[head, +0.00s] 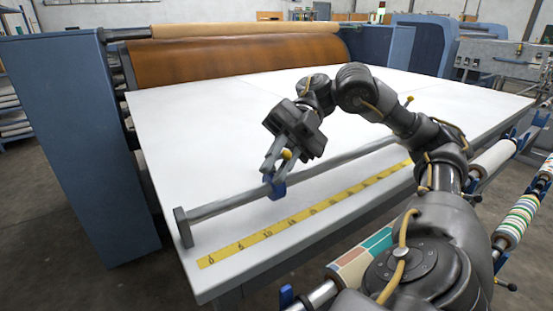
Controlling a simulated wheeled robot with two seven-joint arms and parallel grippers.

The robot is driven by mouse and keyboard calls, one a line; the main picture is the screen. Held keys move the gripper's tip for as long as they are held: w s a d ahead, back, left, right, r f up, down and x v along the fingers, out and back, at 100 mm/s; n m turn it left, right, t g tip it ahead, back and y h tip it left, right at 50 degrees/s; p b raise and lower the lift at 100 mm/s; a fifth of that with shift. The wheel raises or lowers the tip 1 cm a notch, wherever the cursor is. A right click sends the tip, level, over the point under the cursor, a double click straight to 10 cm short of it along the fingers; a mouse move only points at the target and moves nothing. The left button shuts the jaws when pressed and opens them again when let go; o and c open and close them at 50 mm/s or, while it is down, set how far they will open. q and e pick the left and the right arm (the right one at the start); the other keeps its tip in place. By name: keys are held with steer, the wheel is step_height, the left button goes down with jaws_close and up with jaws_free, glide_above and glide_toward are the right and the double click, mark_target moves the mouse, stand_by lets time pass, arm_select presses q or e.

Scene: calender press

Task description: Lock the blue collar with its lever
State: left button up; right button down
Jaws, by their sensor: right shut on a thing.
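The blue collar (278,189) sits around the grey bar (225,205) that runs along the front of the white table. Its lever ends in a yellow knob (287,154) and stands up from the collar. My right gripper (277,167) is directly above the collar, shut on the lever, with the knob showing between its fingers. The fingers hide much of the lever, so its exact tilt is hard to tell. My left gripper is out of view.
A yellow measuring strip (290,223) lies along the table's front edge. An end plate (183,227) holds the bar's left end. Behind the table (190,130) is the press with its brown roller (230,57).

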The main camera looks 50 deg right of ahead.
stand_by(0.4)
steer(key=c, duration=1.5)
jaws_free()
steer(key=shift+o, duration=0.2)
steer(key=shift+d, duration=0.1)
